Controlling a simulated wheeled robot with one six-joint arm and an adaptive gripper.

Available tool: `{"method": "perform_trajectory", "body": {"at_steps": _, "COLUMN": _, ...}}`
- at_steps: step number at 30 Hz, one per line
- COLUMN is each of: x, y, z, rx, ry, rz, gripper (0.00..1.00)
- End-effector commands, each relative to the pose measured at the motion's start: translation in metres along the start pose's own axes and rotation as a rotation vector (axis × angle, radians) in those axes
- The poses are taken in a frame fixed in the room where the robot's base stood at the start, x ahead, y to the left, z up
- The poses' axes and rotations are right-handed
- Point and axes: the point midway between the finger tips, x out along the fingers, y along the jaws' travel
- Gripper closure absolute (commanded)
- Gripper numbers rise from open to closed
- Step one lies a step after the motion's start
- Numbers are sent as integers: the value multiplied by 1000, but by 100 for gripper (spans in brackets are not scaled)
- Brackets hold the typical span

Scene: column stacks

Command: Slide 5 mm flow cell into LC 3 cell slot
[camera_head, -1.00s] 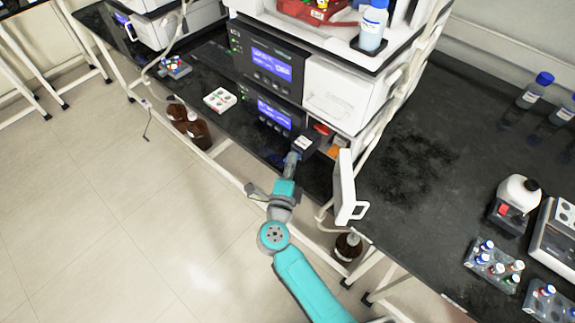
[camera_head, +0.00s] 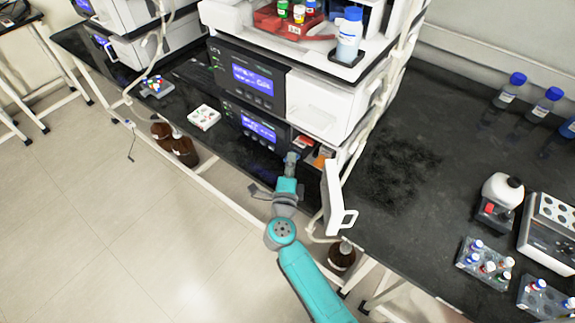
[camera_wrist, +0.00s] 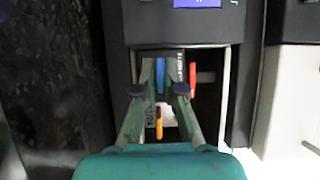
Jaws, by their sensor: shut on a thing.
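My gripper (camera_wrist: 159,91) is shut on a dark block with a blue strip, which I take to be the 5 mm flow cell (camera_wrist: 171,71). Its far part lies in an opening, the cell slot (camera_wrist: 207,105), low in the dark front of LC 3. How deep it sits cannot be told. In the head view my gripper (camera_head: 291,159) is right at the instrument's lower front. The cell is mostly hidden there.
A red part (camera_wrist: 193,76) and an orange part (camera_wrist: 159,124) show in the opening. An open white door (camera_head: 333,198) stands right of my arm. A white tray (camera_head: 204,117) lies left on the bench. Brown bottles (camera_head: 184,151) stand below.

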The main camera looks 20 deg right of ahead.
Motion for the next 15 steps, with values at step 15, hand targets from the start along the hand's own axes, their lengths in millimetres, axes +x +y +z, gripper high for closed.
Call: {"method": "perform_trajectory", "body": {"at_steps": 15, "x": 26, "y": 0, "z": -14, "rx": -1, "ry": 0, "rz": -1, "gripper": 100}}
